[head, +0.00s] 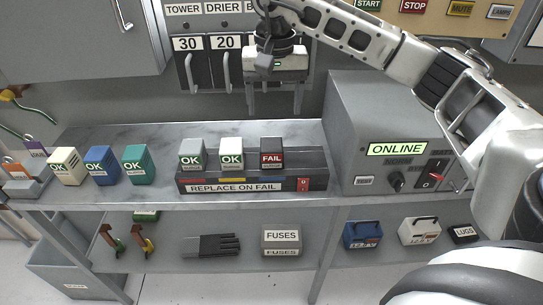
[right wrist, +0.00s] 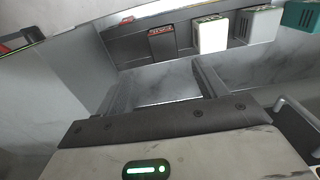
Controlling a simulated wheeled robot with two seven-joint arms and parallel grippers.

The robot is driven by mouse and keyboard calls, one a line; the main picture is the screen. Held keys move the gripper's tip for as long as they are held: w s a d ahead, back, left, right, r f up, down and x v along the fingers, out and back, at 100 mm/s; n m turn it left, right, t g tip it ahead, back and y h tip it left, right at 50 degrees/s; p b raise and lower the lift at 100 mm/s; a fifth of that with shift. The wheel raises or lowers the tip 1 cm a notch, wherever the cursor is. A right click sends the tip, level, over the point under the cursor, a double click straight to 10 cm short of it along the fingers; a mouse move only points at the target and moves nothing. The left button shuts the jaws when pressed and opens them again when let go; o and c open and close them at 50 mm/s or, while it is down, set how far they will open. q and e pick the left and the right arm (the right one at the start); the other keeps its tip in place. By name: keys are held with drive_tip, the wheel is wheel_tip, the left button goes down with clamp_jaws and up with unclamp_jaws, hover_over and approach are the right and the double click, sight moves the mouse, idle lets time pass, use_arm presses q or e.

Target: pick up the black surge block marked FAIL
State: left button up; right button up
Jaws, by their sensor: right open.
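The black surge block marked FAIL (head: 271,158) stands upright at the right end of a dark base labelled "REPLACE ON FAIL" (head: 240,188) on the grey shelf. Its label is red. In the right wrist view the black block (right wrist: 162,45) shows near the top, beyond my fingers. My right gripper (head: 274,112) is open and empty, above and apart from the block, in front of the wall panel. In the right wrist view its two fingers (right wrist: 160,90) are spread with nothing between them. My left gripper is not in view.
A grey block (head: 192,154) and a white block (head: 231,153), both marked OK, stand left of the FAIL block. A teal OK block (head: 138,165) is farther left. The ONLINE cabinet (head: 395,150) stands close to the right. Bare shelf lies behind the base.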

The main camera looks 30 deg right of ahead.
sight(271, 144)
wheel_tip(271, 144, down, 8)
drive_tip(key=shift+r+p, duration=0.2)
drive_tip(key=shift+p, duration=0.1)
drive_tip(key=shift+w+a+f+p, duration=0.15)
drive_tip(key=shift+f+p, duration=0.2)
drive_tip(key=shift+f, duration=1.05)
drive_tip(key=shift+w+a+f+p, duration=0.1)
drive_tip(key=shift+f+p, duration=0.2)
drive_tip(key=shift+f, duration=1.1)
drive_tip(key=c, duration=1.1)
